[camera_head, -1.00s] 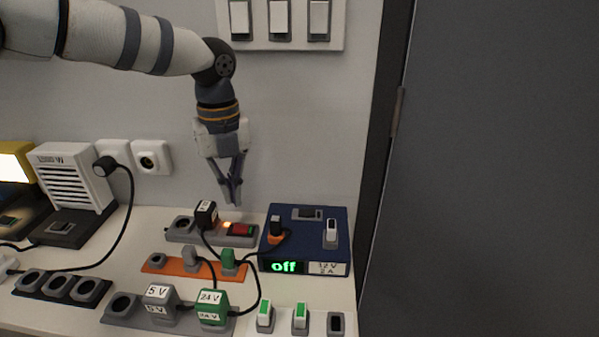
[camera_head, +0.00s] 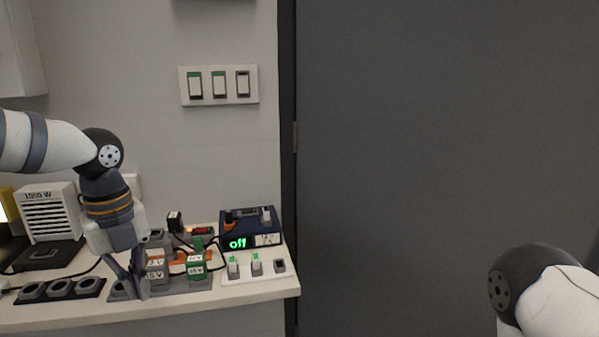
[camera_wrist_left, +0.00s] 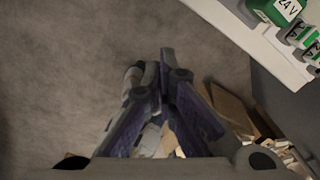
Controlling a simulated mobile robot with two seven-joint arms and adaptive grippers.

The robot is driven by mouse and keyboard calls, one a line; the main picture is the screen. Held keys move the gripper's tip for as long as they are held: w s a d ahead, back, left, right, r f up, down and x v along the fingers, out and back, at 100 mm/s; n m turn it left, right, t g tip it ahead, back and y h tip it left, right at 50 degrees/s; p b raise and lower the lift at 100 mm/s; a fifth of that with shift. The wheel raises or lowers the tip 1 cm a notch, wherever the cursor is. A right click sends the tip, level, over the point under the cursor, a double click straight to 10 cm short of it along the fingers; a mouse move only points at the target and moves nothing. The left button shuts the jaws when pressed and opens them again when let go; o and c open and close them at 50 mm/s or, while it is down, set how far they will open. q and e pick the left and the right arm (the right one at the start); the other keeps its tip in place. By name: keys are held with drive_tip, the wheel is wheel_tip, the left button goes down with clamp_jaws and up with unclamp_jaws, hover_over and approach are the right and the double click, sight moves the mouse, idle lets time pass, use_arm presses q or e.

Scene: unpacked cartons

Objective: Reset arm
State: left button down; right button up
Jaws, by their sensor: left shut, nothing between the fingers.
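My left gripper (camera_head: 128,283) is shut and empty. In the head view it points down at the front of the white counter (camera_head: 60,318), in front of the grey socket strip with the 5 V adapter (camera_head: 155,262). In the left wrist view the left gripper's fingertips (camera_wrist_left: 166,62) meet, with the floor beneath. Part of my right arm (camera_head: 545,290) shows at the lower right of the head view; its gripper is out of frame.
A blue power supply reading "off" (camera_head: 250,228), a green 24 V adapter (camera_head: 196,265) and a switch plate (camera_head: 254,268) stand on the counter. A wall switch panel (camera_head: 219,86) hangs above. A grey door (camera_head: 440,130) fills the right. Cartons (camera_wrist_left: 235,110) lie below.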

use_arm(q)
drive_tip(key=s+d+f+n+g+h, duration=0.15)
drive_tip(key=s+d+f+n, duration=0.4)
drive_tip(key=f, duration=0.55)
drive_tip(key=s+d+f+n+g+h, duration=0.1)
drive_tip(key=s+d+f+n+h, duration=0.1)
drive_tip(key=s+d+f+n, duration=0.6)
use_arm(e)
drive_tip(key=shift+w, duration=0.5)
use_arm(q)
drive_tip(key=s+a+f+n+y, duration=0.1)
drive_tip(key=s+a+f+n, duration=0.2)
drive_tip(key=s, duration=0.4)
drive_tip(key=s+a+f+n+y, duration=0.1)
drive_tip(key=s+a+f+n, duration=0.2)
drive_tip(key=s+n, duration=0.3)
drive_tip(key=s+a+f+n+y, duration=0.1)
drive_tip(key=s+a+f+n, duration=0.2)
drive_tip(key=s, duration=0.6)
drive_tip(key=shift+s+f+n+y, duration=0.35)
drive_tip(key=shift+n, duration=0.6)
use_arm(e)
drive_tip(key=shift+c, duration=0.2)
